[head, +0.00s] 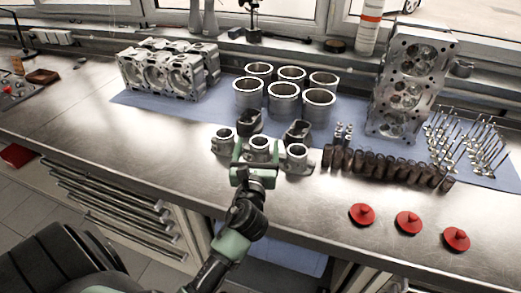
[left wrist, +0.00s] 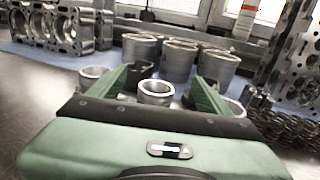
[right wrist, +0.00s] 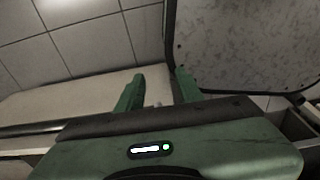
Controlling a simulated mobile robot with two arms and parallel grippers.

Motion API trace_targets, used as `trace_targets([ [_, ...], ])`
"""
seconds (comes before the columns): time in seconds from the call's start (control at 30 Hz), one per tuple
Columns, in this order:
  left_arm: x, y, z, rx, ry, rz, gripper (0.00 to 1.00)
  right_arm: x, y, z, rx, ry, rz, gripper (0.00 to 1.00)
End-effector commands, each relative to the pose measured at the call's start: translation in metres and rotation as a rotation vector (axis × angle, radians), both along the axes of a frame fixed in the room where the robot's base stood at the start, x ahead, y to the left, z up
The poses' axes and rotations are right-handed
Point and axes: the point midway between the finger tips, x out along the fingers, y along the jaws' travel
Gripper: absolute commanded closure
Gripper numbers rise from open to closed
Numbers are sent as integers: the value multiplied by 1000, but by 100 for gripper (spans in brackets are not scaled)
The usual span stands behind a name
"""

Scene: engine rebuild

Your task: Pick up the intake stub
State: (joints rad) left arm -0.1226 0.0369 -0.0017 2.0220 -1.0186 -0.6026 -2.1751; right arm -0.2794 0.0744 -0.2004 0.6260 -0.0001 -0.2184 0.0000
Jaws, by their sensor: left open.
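Three grey metal intake stubs with round open tops stand in a row on the bench: a left one (head: 222,141), a middle one (head: 258,147) and a right one (head: 297,157). My left gripper (head: 257,154) is open, with its green fingers on either side of the middle stub. In the left wrist view the middle stub (left wrist: 156,91) shows between the spread fingers (left wrist: 160,85); its lower part is hidden by the gripper body. I cannot tell whether a finger touches it. My right gripper (right wrist: 158,90) is open and empty, away from the stubs.
Dark parts (head: 249,122) and several cylinder liners (head: 284,100) stand behind the stubs. An engine block (head: 168,72) is at back left, a cylinder head (head: 405,85) at back right. Dark springs (head: 385,167) and red discs (head: 408,222) lie right. The bench's left front is clear.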

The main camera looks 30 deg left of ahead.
Motion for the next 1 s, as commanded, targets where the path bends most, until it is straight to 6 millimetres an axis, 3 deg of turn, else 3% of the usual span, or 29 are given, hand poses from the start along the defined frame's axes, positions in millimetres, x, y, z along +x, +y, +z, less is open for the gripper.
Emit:
trace_targets([
  [0.03, -1, 0, -19, -3, 5, 2, 21, -8, -2, -9, -4, 12, 1, 64],
  [0.1, -1, 0, -34, -4, 6, 1, 21, -20, -5, -15, -7, 27, 1, 64],
  [0.27, 0, 0, -60, -4, 3, 1, 21, -38, -11, -27, -15, 53, 3, 64],
  [0.63, 32, 17, -54, -3, -1, 1, 21, -15, -9, -18, -11, 19, 2, 64],
  [0.8, 56, 30, -55, -3, -1, 1, 21, -15, -6, -16, -7, 19, 1, 64],
  [1.0, 66, 36, -56, -3, 1, 1, 21, -17, -1, -16, -2, 22, -1, 64],
])
